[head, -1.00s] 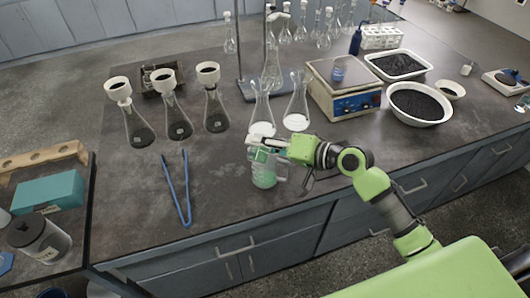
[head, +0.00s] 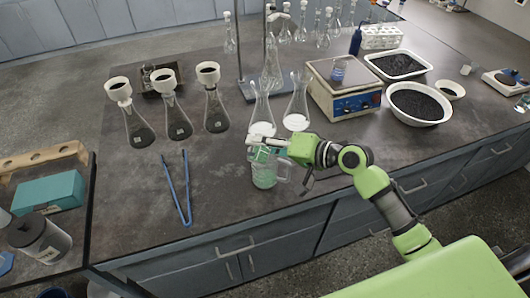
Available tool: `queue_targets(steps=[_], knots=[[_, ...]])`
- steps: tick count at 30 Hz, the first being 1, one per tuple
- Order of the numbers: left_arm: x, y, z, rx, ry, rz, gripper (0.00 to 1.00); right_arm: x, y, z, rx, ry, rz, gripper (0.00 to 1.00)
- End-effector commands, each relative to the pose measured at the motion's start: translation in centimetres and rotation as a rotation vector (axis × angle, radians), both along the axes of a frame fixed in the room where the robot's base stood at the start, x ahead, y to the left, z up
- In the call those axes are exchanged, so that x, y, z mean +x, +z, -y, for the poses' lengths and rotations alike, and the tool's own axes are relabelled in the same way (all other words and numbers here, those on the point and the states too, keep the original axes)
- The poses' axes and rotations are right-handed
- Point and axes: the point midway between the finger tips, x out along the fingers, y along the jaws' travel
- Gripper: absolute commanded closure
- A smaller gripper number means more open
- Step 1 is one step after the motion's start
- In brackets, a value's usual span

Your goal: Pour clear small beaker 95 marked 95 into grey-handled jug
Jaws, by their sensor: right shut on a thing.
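My right gripper (head: 256,143) comes in from the right, shut on a small clear beaker (head: 262,154) with green liquid. The beaker is tilted over the mouth of a clear jug and is partly hidden by the fingers. The jug (head: 265,179) stands upright near the front edge of the bench, its handle to the right, with green liquid inside. The beaker's marking cannot be read. My left gripper is not in view.
Two conical flasks with white contents (head: 262,127) (head: 296,121) stand close behind the gripper. Blue tongs (head: 178,187) lie to the left. Flasks with funnels (head: 138,132) stand behind the tongs. A scale (head: 346,103) and black-filled bowls (head: 418,119) are at right.

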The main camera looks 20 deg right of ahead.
Motion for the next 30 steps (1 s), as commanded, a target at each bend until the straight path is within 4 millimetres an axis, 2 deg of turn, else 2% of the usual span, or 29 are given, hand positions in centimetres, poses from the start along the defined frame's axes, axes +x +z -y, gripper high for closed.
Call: queue_targets(steps=[30], knots=[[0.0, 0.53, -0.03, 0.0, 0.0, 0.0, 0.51, 0.1, 0.24, 0.07, 0.038, -0.001, -0.049, 0.9]])
